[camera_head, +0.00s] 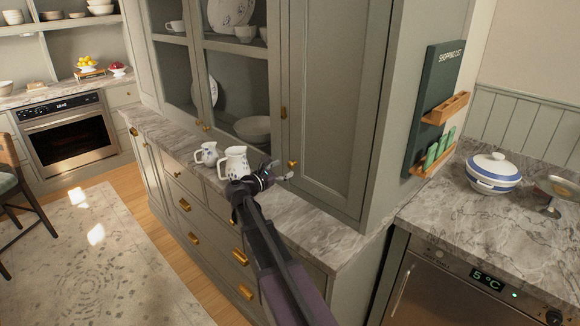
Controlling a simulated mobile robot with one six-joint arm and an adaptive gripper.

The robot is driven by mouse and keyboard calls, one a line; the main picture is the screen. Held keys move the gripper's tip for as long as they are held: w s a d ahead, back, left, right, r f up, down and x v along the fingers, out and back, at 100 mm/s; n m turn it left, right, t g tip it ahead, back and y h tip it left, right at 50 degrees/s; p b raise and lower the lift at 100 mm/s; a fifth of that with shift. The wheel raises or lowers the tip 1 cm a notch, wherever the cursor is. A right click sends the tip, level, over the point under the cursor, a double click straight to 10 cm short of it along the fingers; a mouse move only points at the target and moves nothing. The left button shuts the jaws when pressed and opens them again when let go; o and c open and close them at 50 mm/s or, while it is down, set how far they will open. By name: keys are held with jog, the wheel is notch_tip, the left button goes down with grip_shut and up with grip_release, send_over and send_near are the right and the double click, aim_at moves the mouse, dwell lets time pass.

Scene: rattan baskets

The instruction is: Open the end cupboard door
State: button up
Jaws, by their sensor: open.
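The end cupboard door (335,100) is the tall grey-green solid panel at the right end of the upper cabinet, and it looks shut. Its small brass knob (293,164) sits low on its left edge. My gripper (281,171) is open, just left of and slightly below the knob. I cannot tell whether a fingertip touches the knob. No object shows between the fingers. My arm reaches up from the bottom of the view over the marble counter.
A larger white jug (236,162) and a smaller jug (207,153) stand on the marble counter (325,236), left of my gripper. Glazed doors (238,80) with crockery behind them adjoin the end door. A striped pot (493,172) stands on the right counter.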

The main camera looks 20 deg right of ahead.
aim_at(289, 166)
jog(key=shift+x, duration=1.7)
grip_shut()
